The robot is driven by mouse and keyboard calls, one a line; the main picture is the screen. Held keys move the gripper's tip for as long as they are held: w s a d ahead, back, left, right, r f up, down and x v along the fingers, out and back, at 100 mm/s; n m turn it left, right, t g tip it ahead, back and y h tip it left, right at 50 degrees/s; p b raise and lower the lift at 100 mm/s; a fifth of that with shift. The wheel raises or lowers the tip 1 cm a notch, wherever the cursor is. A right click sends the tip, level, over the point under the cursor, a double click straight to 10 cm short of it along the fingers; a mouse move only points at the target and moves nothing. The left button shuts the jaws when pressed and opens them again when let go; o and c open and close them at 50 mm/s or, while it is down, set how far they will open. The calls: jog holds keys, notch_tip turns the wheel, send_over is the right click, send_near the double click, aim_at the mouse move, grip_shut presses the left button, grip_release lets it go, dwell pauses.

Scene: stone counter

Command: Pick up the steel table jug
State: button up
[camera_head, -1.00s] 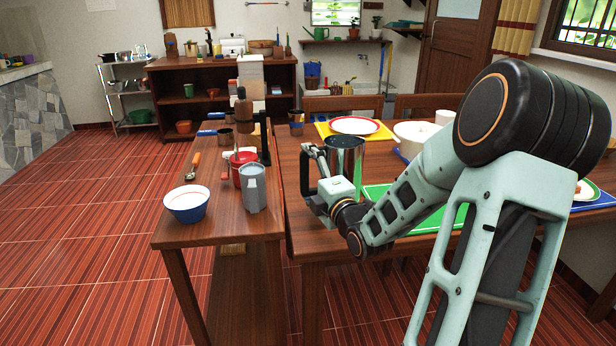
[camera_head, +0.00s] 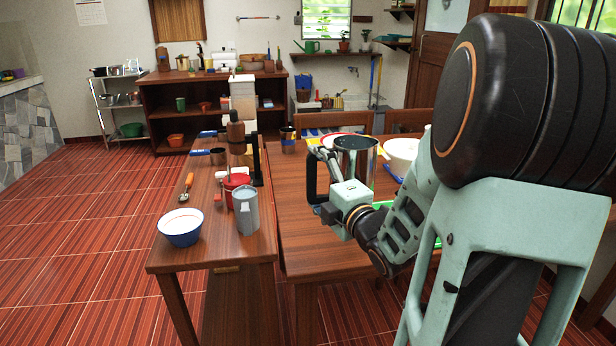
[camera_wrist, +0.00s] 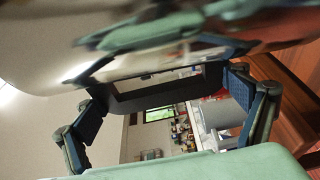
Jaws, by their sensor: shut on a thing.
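The steel table jug (camera_head: 356,160) is a shiny cylinder with a black handle (camera_head: 312,176) on its left side. It appears upright over the dining table, and its lower part is partly hidden by my gripper. My gripper (camera_head: 322,182) is shut on the jug at its handle side. In the wrist view, the jug's blurred, reflective wall (camera_wrist: 200,30) fills the top, and the dark handle (camera_wrist: 160,98) lies between my two fingers. The exact finger contact is hard to see.
The dining table (camera_head: 305,235) carries a red-rimmed plate (camera_head: 338,138) and a white pot (camera_head: 402,152) near the jug. A side table at left holds a blue-white bowl (camera_head: 181,227), a grey canister (camera_head: 246,210) and a red pot (camera_head: 235,184). Open floor lies further left.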

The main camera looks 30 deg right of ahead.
aim_at(357, 158)
jog(key=s+r, duration=0.3)
jog(key=s, duration=0.3)
jog(key=shift+s+d+r, duration=0.2)
jog(key=shift+s+d, duration=0.05)
jog(key=shift+d, duration=0.05)
jog(key=shift+s, duration=0.15)
dwell(0.9)
